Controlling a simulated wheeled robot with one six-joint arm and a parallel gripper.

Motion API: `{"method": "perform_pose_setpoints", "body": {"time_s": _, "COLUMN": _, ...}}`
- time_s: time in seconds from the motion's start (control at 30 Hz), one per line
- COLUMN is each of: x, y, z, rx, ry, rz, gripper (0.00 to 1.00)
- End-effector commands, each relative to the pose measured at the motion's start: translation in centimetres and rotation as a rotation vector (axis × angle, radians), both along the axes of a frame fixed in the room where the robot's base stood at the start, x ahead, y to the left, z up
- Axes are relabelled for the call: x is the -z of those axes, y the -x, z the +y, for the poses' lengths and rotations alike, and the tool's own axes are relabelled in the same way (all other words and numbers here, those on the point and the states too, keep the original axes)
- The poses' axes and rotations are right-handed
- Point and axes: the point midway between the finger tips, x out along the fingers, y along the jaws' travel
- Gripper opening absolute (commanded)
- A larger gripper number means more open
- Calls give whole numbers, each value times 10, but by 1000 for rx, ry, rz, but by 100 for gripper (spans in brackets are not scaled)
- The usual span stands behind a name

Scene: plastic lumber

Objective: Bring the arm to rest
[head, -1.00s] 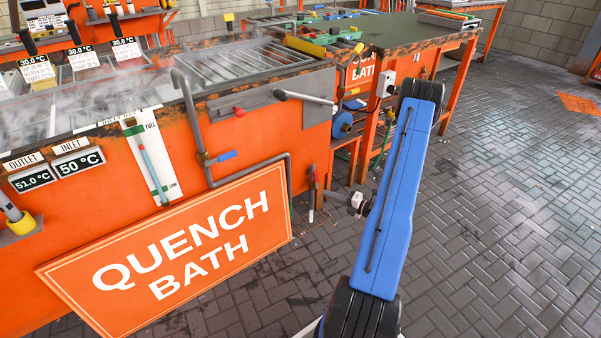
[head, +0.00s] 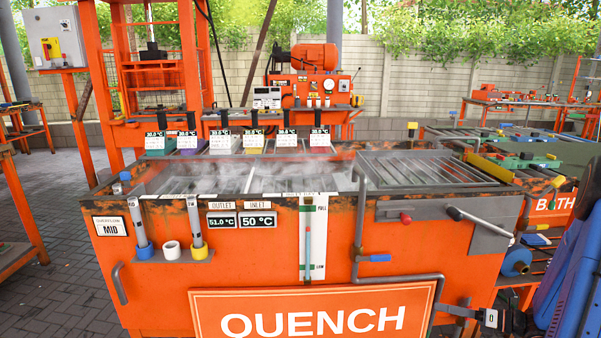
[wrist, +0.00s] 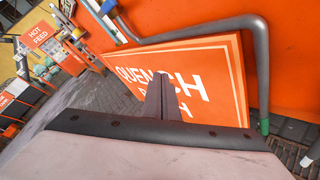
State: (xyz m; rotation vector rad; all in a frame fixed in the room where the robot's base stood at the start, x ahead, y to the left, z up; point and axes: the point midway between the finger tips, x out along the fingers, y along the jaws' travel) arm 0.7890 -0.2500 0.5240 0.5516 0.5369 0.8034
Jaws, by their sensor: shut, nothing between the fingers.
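My gripper (wrist: 163,84) shows in the wrist view with its two fingers together and nothing between them. Behind the fingers is the orange QUENCH BATH sign (wrist: 125,65), partly covered by them; I cannot tell the exact gap. In the head view, part of my blue arm (head: 574,272) stands at the lower right edge, beside the right end of the quench bath. The dark end of my arm shows low there, near the sign (head: 312,312), but its fingers are not clear.
The orange quench bath (head: 170,275) fills the middle, with steam over its trough. A grey bent pipe (wrist: 215,30) runs close above the sign in the wrist view. A lever (head: 480,222) sticks out from the bath's front right. Paved floor (head: 60,230) is open at left.

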Motion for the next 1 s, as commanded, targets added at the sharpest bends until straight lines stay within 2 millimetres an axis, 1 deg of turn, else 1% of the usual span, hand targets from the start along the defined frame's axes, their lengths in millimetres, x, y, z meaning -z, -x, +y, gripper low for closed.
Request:
{"method": "perform_pose_setpoints", "body": {"time_s": 0.03, "x": -13, "y": 3, "z": 15, "rx": -52, "ry": 46, "rz": -27, "gripper": 0}}
{"method": "perform_pose_setpoints", "body": {"time_s": 0.1, "x": -27, "y": 9, "z": 32, "rx": -122, "ry": 106, "rz": -64, "gripper": 0}}
{"method": "perform_pose_setpoints", "body": {"time_s": 0.3, "x": -62, "y": 31, "z": 78, "rx": -324, "ry": 277, "rz": -175, "gripper": 0}}
{"method": "perform_pose_setpoints", "body": {"time_s": 0.5, "x": -91, "y": 59, "z": 118, "rx": -524, "ry": 443, "rz": -293, "gripper": 0}}
{"method": "perform_pose_setpoints", "body": {"time_s": 0.6, "x": -104, "y": 75, "z": 135, "rx": -624, "ry": 525, "rz": -356, "gripper": 0}}
{"method": "perform_pose_setpoints", "body": {"time_s": 0.8, "x": -126, "y": 108, "z": 163, "rx": -823, "ry": 686, "rz": -487, "gripper": 0}}
{"method": "perform_pose_setpoints", "body": {"time_s": 1.0, "x": -145, "y": 142, "z": 183, "rx": -1020, "ry": 845, "rz": -625, "gripper": 0}}
